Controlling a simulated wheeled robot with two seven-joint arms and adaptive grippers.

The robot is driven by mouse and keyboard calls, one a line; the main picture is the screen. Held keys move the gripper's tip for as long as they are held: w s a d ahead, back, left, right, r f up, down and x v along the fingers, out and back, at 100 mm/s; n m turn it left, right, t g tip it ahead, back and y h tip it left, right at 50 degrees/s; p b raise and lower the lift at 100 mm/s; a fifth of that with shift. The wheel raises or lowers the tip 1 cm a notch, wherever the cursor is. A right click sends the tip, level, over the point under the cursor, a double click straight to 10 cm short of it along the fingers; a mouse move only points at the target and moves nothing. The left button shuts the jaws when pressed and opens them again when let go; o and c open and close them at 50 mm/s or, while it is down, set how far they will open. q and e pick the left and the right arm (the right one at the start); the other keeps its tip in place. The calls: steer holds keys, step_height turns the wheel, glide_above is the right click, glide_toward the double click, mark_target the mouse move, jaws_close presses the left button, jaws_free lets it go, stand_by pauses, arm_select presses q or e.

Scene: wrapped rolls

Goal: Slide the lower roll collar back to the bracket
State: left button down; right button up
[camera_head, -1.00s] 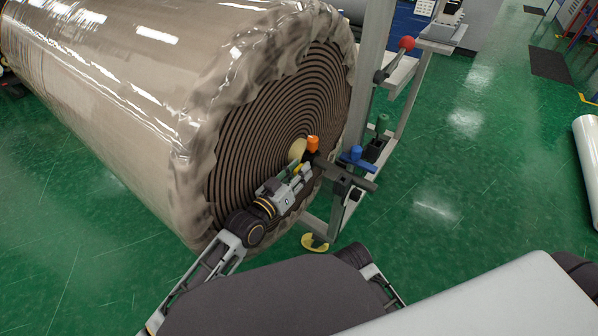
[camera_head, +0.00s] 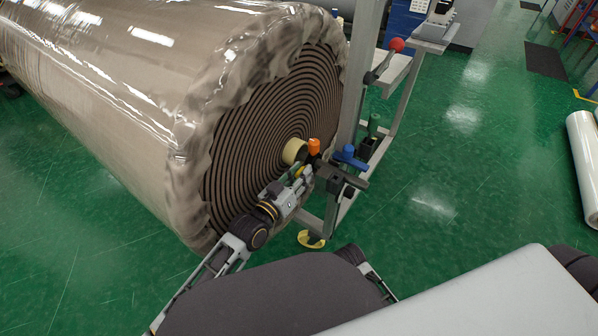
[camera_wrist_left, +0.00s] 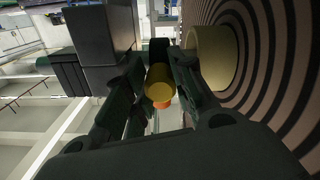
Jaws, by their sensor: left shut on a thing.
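The lower roll (camera_head: 275,105) is large and wrapped in clear film, its dark spiral end facing me. A pale core tube (camera_head: 294,152) sticks out of its centre; it also shows in the wrist view (camera_wrist_left: 212,57). The collar, with an orange knob (camera_head: 314,147), sits just outside the core, apart from it. The dark bracket (camera_head: 340,182) with a blue knob (camera_head: 348,156) is right of the collar on the grey stand. My left gripper (camera_head: 303,173) is shut on the collar; in the wrist view its fingers flank a yellow cylinder (camera_wrist_left: 159,86). My right gripper is out of view.
The grey upright post (camera_head: 362,75) stands close to the roll's face, with a red-knobbed lever (camera_head: 396,45) higher up. A yellow piece (camera_head: 311,239) is at the stand's foot. Green floor is open to the right, with a white roll (camera_head: 582,165) beyond.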

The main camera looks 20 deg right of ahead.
arm_select(q)
steer(key=c, duration=1.4)
jaws_free()
steer(key=shift+o, duration=1.1)
steer(key=shift+w+a, duration=0.15)
